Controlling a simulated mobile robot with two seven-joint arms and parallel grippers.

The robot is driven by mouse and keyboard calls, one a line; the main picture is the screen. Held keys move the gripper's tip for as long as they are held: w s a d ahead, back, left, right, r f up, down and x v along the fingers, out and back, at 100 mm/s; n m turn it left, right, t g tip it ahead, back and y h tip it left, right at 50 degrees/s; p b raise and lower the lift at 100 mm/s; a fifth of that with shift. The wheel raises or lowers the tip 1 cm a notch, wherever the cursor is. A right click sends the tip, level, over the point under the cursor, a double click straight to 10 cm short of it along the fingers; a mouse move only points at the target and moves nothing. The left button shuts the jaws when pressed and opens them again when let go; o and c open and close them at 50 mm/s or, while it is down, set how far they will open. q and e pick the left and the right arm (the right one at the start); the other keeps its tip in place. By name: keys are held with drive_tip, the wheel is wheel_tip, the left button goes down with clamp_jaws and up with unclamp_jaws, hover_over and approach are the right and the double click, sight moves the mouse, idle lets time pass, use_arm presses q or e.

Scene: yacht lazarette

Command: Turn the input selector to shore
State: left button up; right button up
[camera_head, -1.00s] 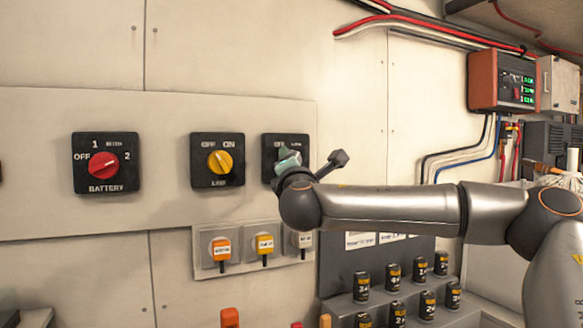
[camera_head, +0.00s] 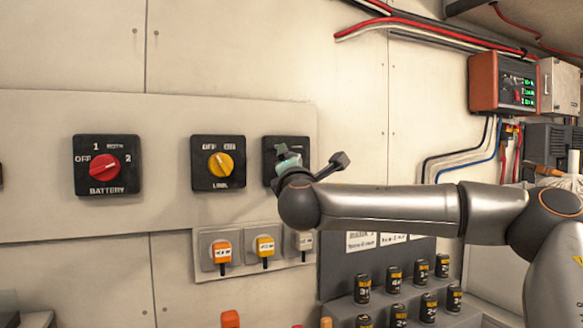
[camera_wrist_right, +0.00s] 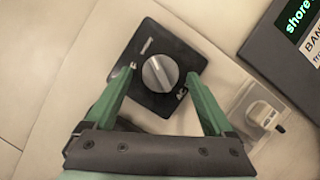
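The switch under my right gripper has a round grey knob (camera_wrist_right: 160,73) on a black square plate (camera_wrist_right: 150,38). A dark display with green text "shore" (camera_wrist_right: 298,14) is partly visible. My left gripper is not in view.
A red battery switch (camera_head: 104,166) and a yellow switch (camera_head: 219,164) are left of my gripper. Small orange and yellow tagged covers (camera_head: 222,252) sit below. Several black cylinders (camera_head: 394,275) stand at lower right. A red-framed display unit (camera_head: 502,84) hangs at upper right.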

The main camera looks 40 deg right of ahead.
use_arm(q)
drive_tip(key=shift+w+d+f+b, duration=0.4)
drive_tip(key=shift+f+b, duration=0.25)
drive_tip(key=shift+b, duration=0.6)
use_arm(e)
drive_tip(key=v, duration=1.2)
drive_tip(key=shift+s+a, duration=0.2)
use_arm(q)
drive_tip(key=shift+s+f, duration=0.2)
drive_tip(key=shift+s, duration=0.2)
